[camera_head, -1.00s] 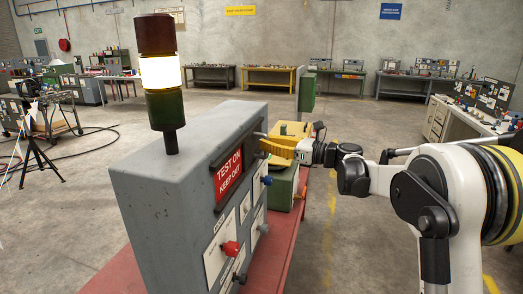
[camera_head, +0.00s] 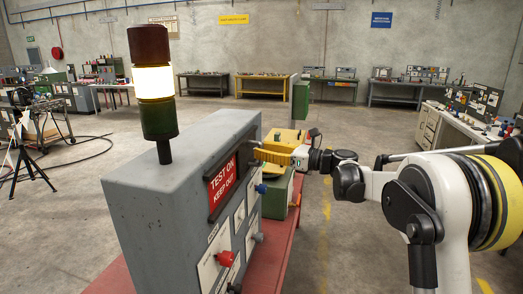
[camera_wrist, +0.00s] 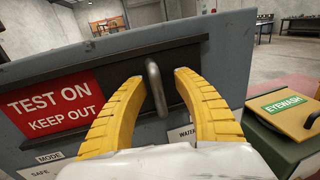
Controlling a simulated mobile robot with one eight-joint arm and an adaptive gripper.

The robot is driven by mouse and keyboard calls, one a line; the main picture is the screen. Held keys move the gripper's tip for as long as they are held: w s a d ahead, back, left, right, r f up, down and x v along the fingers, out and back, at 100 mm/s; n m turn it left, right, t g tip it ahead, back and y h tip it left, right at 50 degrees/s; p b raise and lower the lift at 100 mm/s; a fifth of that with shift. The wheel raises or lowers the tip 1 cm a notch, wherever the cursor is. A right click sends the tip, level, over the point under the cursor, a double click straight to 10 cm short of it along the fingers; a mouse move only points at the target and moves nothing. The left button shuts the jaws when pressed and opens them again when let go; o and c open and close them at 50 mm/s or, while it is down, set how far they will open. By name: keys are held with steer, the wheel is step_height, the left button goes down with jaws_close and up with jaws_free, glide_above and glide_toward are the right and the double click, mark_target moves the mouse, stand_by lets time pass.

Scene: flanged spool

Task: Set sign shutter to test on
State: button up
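The red "TEST ON KEEP OUT" sign (camera_head: 222,184) shows on the front of the grey cabinet (camera_head: 180,165); it is also at the left in the wrist view (camera_wrist: 55,105). To its right, the dark shutter (camera_wrist: 188,58) sits in the frame, with an upright metal handle (camera_wrist: 156,88). My gripper (camera_wrist: 158,80) is open, with its yellow fingers on either side of the handle and gaps visible on both sides. In the head view my gripper (camera_head: 259,151) is at the sign frame's right end. Whether a finger touches the shutter I cannot tell.
A signal tower (camera_head: 153,85) with a lit white section stands on the cabinet. A red knob (camera_head: 225,258) and a blue knob (camera_head: 261,188) stick out below the sign. A green box with a yellow "EYEWASH" lid (camera_wrist: 285,108) stands close on the right.

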steer(key=v, duration=1.1)
steer(key=shift+d, duration=0.25)
steer(key=shift+s+f, duration=0.1)
steer(key=shift+s, duration=0.05)
steer(key=s+a+f+n+g+h+b, duration=0.1)
steer(key=s+a+f+n+h+b, duration=0.35)
steer(key=s, duration=0.45)
steer(key=s+a+f+n+g+h+b, duration=0.1)
steer(key=s+a+f+n+h+b, duration=0.15)
steer(key=s+f+n, duration=0.45)
steer(key=s+d+f+n+h+b, duration=0.2)
steer(key=s+d+f+n+h, duration=0.2)
steer(key=s+f+n, duration=0.2)
steer(key=s+d+f+n+h+b, duration=0.3)
steer(key=s+f, duration=0.7)
steer(key=s, duration=0.5)
steer(key=d+n+h, duration=0.1)
steer(key=d+n, duration=0.1)
steer(key=n, duration=0.1)
steer(key=shift+s+n, duration=0.25)
steer(key=shift+n, duration=0.1)
